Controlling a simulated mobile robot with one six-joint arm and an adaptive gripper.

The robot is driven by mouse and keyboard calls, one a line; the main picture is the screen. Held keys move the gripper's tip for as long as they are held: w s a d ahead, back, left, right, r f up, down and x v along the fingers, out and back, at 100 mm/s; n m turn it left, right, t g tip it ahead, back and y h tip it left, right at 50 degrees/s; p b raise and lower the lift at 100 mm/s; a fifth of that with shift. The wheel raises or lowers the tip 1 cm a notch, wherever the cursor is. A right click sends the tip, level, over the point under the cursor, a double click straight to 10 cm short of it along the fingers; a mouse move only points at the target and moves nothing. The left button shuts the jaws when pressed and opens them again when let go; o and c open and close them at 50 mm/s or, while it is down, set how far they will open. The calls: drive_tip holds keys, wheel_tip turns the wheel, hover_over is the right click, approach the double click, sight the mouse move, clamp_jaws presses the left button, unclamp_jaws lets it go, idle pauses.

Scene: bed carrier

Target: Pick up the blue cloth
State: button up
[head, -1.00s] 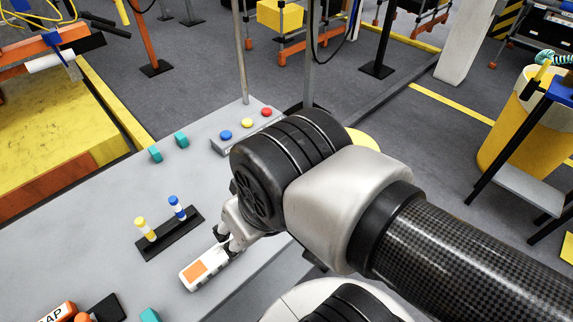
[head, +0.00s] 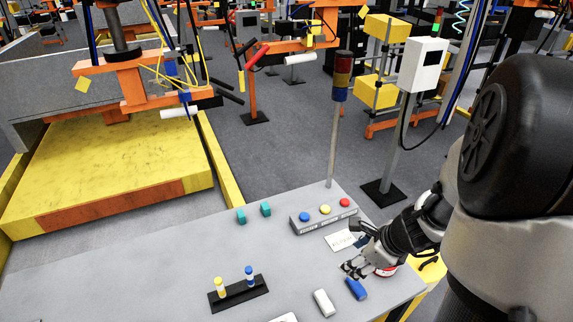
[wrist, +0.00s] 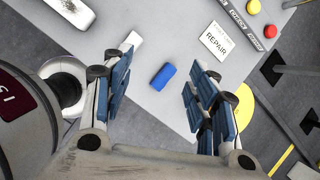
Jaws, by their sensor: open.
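The blue cloth (head: 356,288) is a small, rolled-looking blue piece lying on the grey table near its right front edge. In the wrist view the cloth (wrist: 163,76) lies between my spread fingers and beyond their tips, resting on the table top. My gripper (head: 358,255) is over the right end of the table, beside and above the cloth in the head view. In the wrist view my gripper (wrist: 157,85) is open with nothing between its fingers. The cloth is fully visible in the wrist view.
A white block (head: 324,302) lies just left of the cloth. A REPAIR card (wrist: 215,41) and a button box (head: 324,220) lie behind. A black holder (head: 238,293) with two upright pegs stands left. The table's right edge is close to the cloth.

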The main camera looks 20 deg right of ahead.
drive_tip(key=s+d+f+m+h, duration=0.1)
drive_tip(key=s+d+f+m, duration=0.2)
drive_tip(key=d+f+m, duration=0.25)
drive_tip(key=b, duration=0.7)
approach(357, 285)
drive_tip(key=shift+w+a+f+m+g, duration=0.25)
drive_tip(key=shift+w+f+g, duration=0.05)
drive_tip(key=shift+w+f, duration=0.9)
drive_tip(key=shift+f, duration=0.1)
drive_tip(key=b+x, duration=0.1)
drive_tip(key=x, duration=0.1)
drive_tip(key=s+b+x, duration=0.1)
drive_tip(key=b+x, duration=0.1)
drive_tip(key=shift+d+f, duration=0.1)
drive_tip(key=shift+f, duration=0.15)
drive_tip(key=shift+w+f+b, duration=0.35)
drive_tip(key=shift+f, duration=0.1)
drive_tip(key=shift+c, duration=0.3)
drive_tip(key=c, duration=0.9)
